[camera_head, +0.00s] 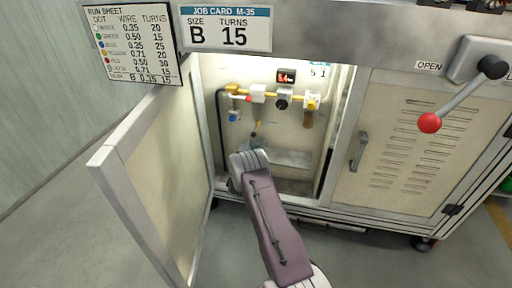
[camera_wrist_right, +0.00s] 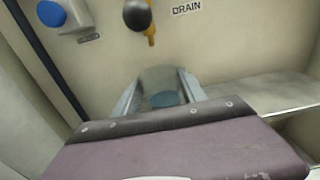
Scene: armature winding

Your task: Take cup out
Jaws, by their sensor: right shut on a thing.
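The cup (camera_wrist_right: 160,76) is a small, translucent grey vessel with a blue patch low in it. In the right wrist view it sits between the two fingers of my right gripper (camera_wrist_right: 160,92), which is shut on it. In the head view my right gripper (camera_head: 254,140) is inside the open cabinet, below the yellow pipework, and my own wrist hides most of it and the cup. The cup is below a yellow drain pipe with a black knob (camera_wrist_right: 138,15). I cannot tell whether it touches the pipe. My left gripper is not in view.
The cabinet's left door (camera_head: 140,180) stands open; its right door (camera_head: 395,140) is shut. Yellow pipework (camera_head: 268,94) with valves crosses the cabinet above my gripper. A grey shelf (camera_head: 290,158) lies to the gripper's right.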

